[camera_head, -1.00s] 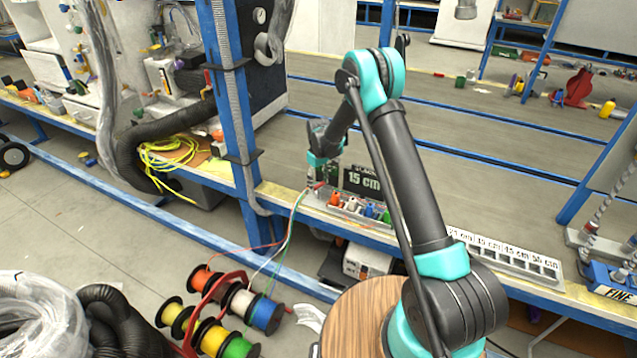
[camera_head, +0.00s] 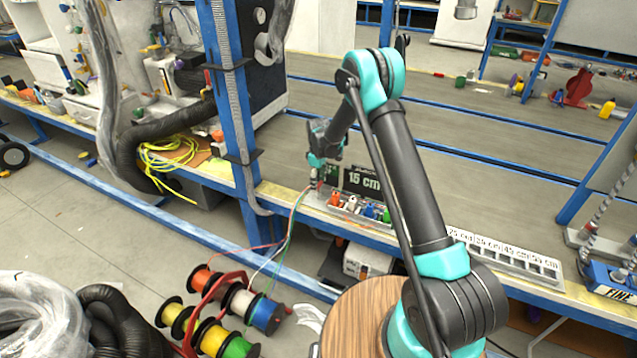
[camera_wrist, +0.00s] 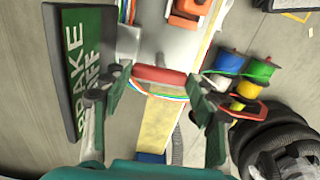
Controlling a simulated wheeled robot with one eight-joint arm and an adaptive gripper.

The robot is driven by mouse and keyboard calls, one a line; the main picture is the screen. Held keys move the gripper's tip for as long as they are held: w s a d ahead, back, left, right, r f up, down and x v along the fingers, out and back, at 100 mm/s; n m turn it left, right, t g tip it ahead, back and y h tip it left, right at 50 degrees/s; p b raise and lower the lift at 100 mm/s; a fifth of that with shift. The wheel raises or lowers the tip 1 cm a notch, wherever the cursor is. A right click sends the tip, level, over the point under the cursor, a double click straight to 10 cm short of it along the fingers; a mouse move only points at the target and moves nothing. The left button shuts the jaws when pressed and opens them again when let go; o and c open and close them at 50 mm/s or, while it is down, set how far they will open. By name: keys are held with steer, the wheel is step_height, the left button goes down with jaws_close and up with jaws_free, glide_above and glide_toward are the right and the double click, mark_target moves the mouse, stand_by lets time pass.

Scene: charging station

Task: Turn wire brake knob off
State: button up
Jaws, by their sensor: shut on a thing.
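The wire brake knob appears to be the red cylindrical part (camera_wrist: 160,76) in the wrist view, lying crosswise at the end of the pale wire fixture (camera_wrist: 172,45). My gripper (camera_wrist: 158,88) has one finger at each end of this red part and is shut on it. A green sign (camera_wrist: 85,60) with partly hidden white letters, reading like "BRAKE OFF", stands left of the fingers. In the head view my gripper (camera_head: 317,177) is at the left end of the fixture, where the knob is mostly hidden.
Coloured wires run from the fixture to several wire spools (camera_head: 232,302) on the floor. A "15 cm" sign (camera_head: 362,182) stands behind the fixture. An orange part (camera_wrist: 190,10) is near the top of the wrist view. A blue post (camera_head: 232,110) rises to the left.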

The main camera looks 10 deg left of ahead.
mark_target(319, 184)
steer(key=o, duration=1.2)
steer(key=shift+c, duration=0.2)
step_height(319, 184, up, 12)
steer(key=shift+d, duration=0.1)
